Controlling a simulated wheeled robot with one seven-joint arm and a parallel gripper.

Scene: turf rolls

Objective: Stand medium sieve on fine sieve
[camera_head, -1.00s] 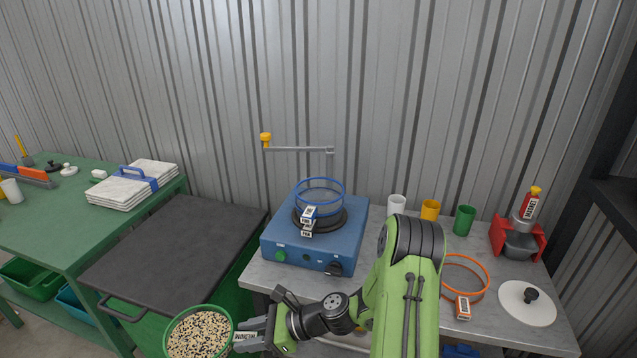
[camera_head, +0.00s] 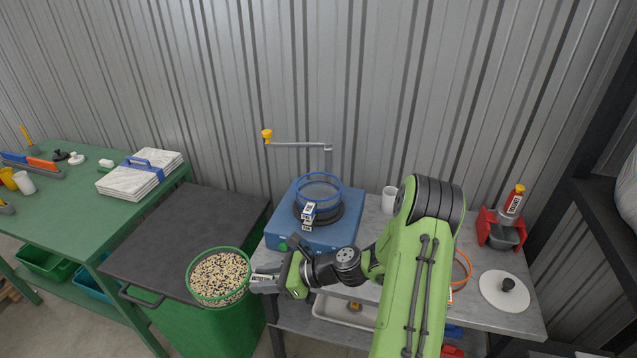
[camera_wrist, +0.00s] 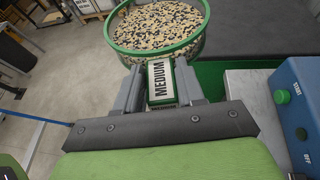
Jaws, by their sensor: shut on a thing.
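The medium sieve (camera_head: 220,252) is a green-rimmed round sieve full of dark and pale grains. My gripper (camera_head: 262,281) is shut on its tab, whose label reads MEDIUM in the wrist view (camera_wrist: 161,80). The sieve is held roughly level in the air, in front of the blue shaker and to its left. The fine sieve (camera_head: 319,178) has a blue rim and stands on the shaker's dark round seat, with a label tab facing forward. Its top is open and nothing sits on it. Part of the shaker's front is hidden by my arm.
The blue shaker (camera_head: 283,214) stands on a grey table, with a grey arm and yellow knob (camera_head: 267,134) above and behind the fine sieve. A black-lidded green bin (camera_head: 185,240) lies left. A white cup (camera_head: 389,200), orange sieve (camera_head: 461,268) and white lid (camera_head: 504,290) are right.

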